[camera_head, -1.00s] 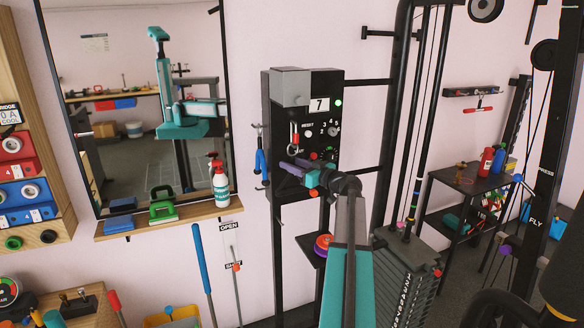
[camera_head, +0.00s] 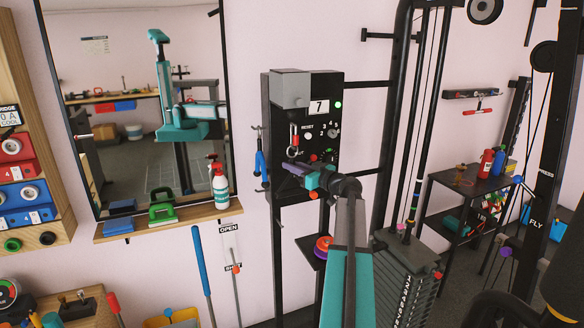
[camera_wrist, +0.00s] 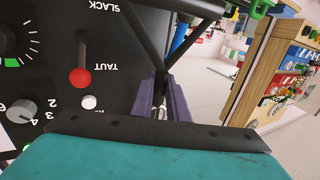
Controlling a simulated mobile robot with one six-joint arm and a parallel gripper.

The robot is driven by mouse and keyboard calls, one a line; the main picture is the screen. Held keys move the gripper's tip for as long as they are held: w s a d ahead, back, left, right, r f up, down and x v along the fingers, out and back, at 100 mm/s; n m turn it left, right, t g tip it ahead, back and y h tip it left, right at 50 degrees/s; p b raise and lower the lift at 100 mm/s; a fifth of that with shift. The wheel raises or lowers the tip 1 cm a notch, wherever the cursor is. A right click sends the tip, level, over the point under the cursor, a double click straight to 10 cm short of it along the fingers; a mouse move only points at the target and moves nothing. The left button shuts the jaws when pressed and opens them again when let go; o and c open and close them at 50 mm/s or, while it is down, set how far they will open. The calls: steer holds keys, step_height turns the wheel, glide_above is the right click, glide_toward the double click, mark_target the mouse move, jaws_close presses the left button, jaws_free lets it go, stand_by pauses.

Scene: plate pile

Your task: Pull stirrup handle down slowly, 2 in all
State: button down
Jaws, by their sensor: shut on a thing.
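The black stirrup handle (camera_wrist: 183,6) shows upside down in the wrist view, as a thick bar with two arms meeting in a point. My gripper (camera_wrist: 162,98) has its purple fingers shut at that point of the handle, by a small silver fitting between them. The exact contact is partly hidden. In the head view my gripper (camera_head: 294,168) is in front of the black panel (camera_head: 281,87). The handle cannot be made out there. A silver clip (camera_head: 294,139) is just above the fingers.
The panel's display (camera_head: 320,107) reads 7. A red-knobbed lever (camera_wrist: 80,77) sits by TAUT. A blue tool (camera_head: 260,162) hangs left of the panel. A wooden shelf (camera_head: 181,219) holds a spray bottle (camera_head: 220,188). A weight stack (camera_head: 405,275) stands right of my arm.

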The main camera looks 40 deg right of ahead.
mark_target(294, 190)
steer(key=shift+s+f+b, duration=0.1)
steer(key=shift+f+b, duration=1.2)
steer(key=shift+b, duration=0.4)
steer(key=shift+f+b, duration=1.15)
steer(key=shift+b, duration=0.4)
steer(key=shift+f+b, duration=1.2)
steer(key=shift+b, duration=0.35)
steer(key=shift+f+b, duration=1.15)
steer(key=shift+b, duration=0.35)
